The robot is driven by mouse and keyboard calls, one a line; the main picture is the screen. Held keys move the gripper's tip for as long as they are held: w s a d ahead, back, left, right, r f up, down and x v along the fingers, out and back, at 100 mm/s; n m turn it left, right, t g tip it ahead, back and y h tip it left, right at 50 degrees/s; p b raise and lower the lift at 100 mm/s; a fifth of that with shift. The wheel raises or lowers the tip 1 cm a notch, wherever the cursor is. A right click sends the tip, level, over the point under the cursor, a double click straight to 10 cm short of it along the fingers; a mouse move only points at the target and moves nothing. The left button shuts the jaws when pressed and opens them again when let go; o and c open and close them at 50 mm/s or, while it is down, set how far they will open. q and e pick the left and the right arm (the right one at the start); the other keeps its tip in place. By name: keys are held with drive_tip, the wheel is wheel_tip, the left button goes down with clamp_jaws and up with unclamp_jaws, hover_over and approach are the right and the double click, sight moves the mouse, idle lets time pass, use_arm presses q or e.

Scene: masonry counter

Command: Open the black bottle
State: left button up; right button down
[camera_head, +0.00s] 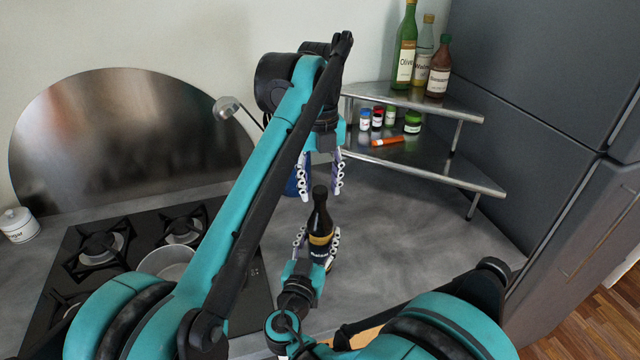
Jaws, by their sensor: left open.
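The black bottle (320,222) stands upright near the middle of the view, with a gold band and a dark label on its body. My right gripper (318,238) comes from below in the picture, and its fingers close on both sides of the bottle's body. My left gripper (321,194) points down above the bottle, open and empty. Its fingertips are on either side of the bottle's top in the picture; I cannot tell whether they touch it. Whether the bottle's base rests on the counter is hard to see.
A gas hob (60,262) with a pot (172,262) is at the left, partly behind my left arm. A two-level metal corner shelf (470,177) holds bottles and small jars at the back right. A blue container (291,187) stands behind my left gripper. Counter (420,235) right of the bottle is clear.

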use_arm(q)
clamp_jaws()
drive_tip(key=n, duration=1.4)
drive_tip(key=shift+n, duration=0.3)
drive_tip(key=n, duration=0.7)
drive_tip(key=shift+r, duration=0.1)
drive_tip(key=n, duration=1.4)
drive_tip(key=shift+n, duration=0.3)
drive_tip(key=n, duration=0.4)
drive_tip(key=shift+n, duration=0.3)
drive_tip(key=n, duration=1.3)
drive_tip(key=shift+r, duration=0.25)
drive_tip(key=shift+r, duration=0.95)
